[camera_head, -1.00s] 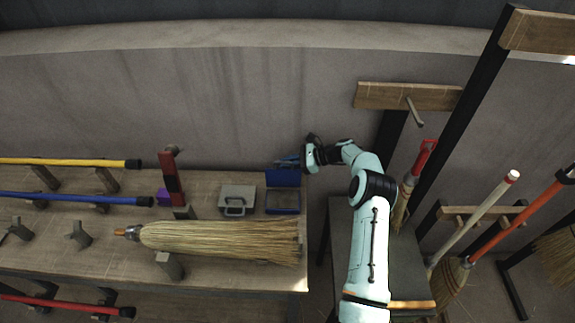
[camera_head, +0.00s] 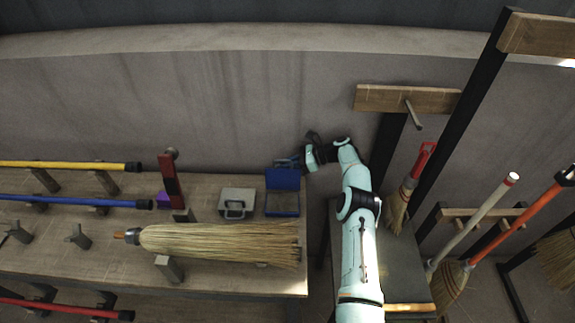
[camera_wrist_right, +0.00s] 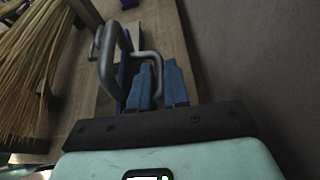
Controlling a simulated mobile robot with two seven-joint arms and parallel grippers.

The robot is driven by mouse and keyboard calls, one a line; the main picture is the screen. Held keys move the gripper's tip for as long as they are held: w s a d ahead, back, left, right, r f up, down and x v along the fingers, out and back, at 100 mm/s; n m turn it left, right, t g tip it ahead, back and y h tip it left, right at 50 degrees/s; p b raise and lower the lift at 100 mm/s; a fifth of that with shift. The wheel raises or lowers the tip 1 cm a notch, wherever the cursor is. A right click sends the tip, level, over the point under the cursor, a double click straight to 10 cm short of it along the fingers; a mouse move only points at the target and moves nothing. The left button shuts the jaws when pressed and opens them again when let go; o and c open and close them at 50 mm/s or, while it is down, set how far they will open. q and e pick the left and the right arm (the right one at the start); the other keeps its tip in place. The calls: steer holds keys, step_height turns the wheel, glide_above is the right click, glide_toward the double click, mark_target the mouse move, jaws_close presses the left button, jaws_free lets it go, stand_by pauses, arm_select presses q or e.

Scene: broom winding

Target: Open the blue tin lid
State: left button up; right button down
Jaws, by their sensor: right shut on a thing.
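The blue tin (camera_head: 283,205) sits near the right end of the wooden bench, with its lid (camera_head: 283,180) standing raised at the back. My right gripper (camera_head: 287,162) is behind the top of the lid in the head view. In the wrist view the blue fingers (camera_wrist_right: 161,85) are shut on the grey loop handle (camera_wrist_right: 147,57) of the lid, and the blue lid (camera_wrist_right: 124,75) shows edge-on beside them. The exact grip on the handle is small and partly hidden by the fingers. My left gripper is not in view.
A grey tin (camera_head: 237,201) with a handle stands left of the blue tin. A broom head (camera_head: 220,242) lies in front of both. A red clamp-like block (camera_head: 171,180) stands further left. The wall (camera_head: 220,120) is close behind the bench.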

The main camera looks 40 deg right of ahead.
steer(key=shift+r, duration=0.15)
steer(key=c, duration=1.5)
jaws_free()
steer(key=shift+o, duration=0.2)
steer(key=shift+d, duration=0.15)
steer(key=v, duration=0.7)
steer(key=shift+s, duration=0.2)
steer(key=shift+r, duration=0.15)
